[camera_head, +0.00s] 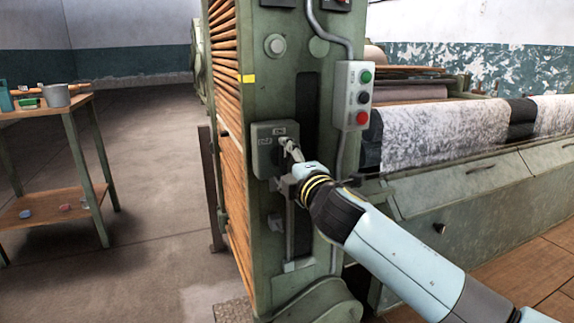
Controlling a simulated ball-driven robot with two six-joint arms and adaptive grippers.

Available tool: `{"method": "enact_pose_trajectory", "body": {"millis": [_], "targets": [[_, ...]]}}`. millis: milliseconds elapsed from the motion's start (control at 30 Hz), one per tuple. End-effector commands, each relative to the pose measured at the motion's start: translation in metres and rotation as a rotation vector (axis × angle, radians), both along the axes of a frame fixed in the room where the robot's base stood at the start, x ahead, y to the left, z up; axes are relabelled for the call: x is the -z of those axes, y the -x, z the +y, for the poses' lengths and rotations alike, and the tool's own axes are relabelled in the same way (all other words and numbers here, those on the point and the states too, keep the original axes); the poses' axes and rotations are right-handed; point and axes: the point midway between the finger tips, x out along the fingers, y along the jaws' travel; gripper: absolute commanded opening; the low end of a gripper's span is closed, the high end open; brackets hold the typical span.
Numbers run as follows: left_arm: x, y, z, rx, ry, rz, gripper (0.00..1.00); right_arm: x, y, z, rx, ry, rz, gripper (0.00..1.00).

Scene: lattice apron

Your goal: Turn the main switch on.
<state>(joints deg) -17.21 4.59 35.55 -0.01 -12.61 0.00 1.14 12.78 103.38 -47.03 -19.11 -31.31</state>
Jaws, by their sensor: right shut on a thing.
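The main switch is a grey-green box (264,150) on the front of the green machine column, with small label plates on its face. My right arm comes in from the lower right. My right gripper (288,150) is at the right part of the switch box, shut on the switch handle (283,143). The fingers and wrist hide much of the handle, so its exact angle is hard to tell. My left gripper is not in view.
The floor between is clear. A patterned fabric roll (450,130) lies at right.

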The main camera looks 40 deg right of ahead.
Motion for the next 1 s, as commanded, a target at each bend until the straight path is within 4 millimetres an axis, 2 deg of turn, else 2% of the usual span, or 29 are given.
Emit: {"method": "enact_pose_trajectory", "body": {"millis": [467,500,633,667,1000], "targets": [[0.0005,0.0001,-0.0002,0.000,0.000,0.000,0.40,0.0012,0.0003,-0.0002,0.001,-0.016,-0.001,0.33],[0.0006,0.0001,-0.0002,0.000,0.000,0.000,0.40,0.0012,0.0003,-0.0002,0.001,-0.016,-0.001,0.70],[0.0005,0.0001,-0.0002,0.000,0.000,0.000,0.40,0.0010,0.0002,-0.0001,0.001,-0.014,-0.001,0.87],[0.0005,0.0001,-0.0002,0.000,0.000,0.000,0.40,0.0009,0.0002,-0.0001,0.001,-0.014,-0.001,0.90],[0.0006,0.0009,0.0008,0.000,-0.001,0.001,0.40,0.0007,0.0049,0.0012,0.000,-0.013,-0.001,0.90]]}}
